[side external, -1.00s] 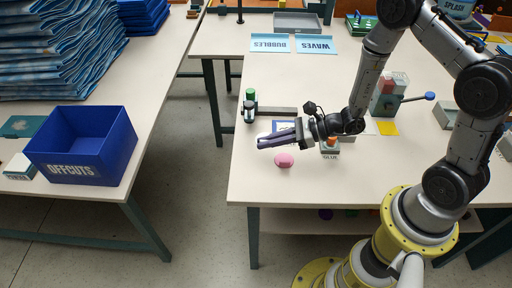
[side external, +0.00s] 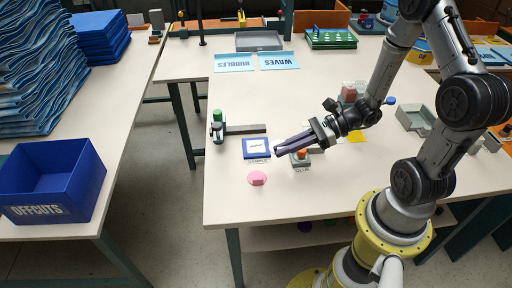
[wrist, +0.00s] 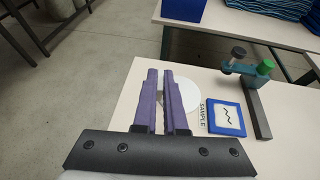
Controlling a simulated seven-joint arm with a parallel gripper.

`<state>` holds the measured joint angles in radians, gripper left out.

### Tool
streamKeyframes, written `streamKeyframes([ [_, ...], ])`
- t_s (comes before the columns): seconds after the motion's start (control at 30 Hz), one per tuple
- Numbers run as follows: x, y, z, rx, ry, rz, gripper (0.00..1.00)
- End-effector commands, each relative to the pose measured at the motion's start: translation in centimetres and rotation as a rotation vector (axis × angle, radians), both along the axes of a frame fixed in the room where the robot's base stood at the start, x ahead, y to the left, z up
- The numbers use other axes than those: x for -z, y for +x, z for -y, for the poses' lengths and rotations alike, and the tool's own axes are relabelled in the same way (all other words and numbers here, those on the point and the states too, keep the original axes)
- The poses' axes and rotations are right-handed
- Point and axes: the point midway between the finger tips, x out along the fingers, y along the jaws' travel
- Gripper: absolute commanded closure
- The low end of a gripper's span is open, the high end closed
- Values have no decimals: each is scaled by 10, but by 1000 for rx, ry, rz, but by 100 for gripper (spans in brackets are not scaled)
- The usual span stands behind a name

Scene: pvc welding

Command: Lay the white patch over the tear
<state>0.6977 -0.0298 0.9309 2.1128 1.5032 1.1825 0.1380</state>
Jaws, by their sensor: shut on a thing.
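The blue-framed sample (side external: 256,148) lies flat on the table. Its white face carries a black zigzag tear, clear in the wrist view (wrist: 226,117). My gripper (side external: 277,150) points left, just right of the sample in the side view. In the wrist view its purple fingers (wrist: 166,90) are close together on a round white patch (wrist: 191,97), which shows between and right of them. The patch is left of the sample there, not over the tear.
A glue block (side external: 300,159) stands beneath my gripper. A clamp with a green knob (side external: 217,121) stands behind the sample. The OFFCUTS bin (side external: 50,184) is on the left table, across a floor gap.

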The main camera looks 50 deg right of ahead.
Motion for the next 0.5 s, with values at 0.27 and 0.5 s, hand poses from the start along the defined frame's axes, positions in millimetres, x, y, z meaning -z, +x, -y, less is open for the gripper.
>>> streamKeyframes([
  [0.27,-2,-1,46,90,1,1,100],
  [0.5,14,32,52,97,2,-1,100],
])
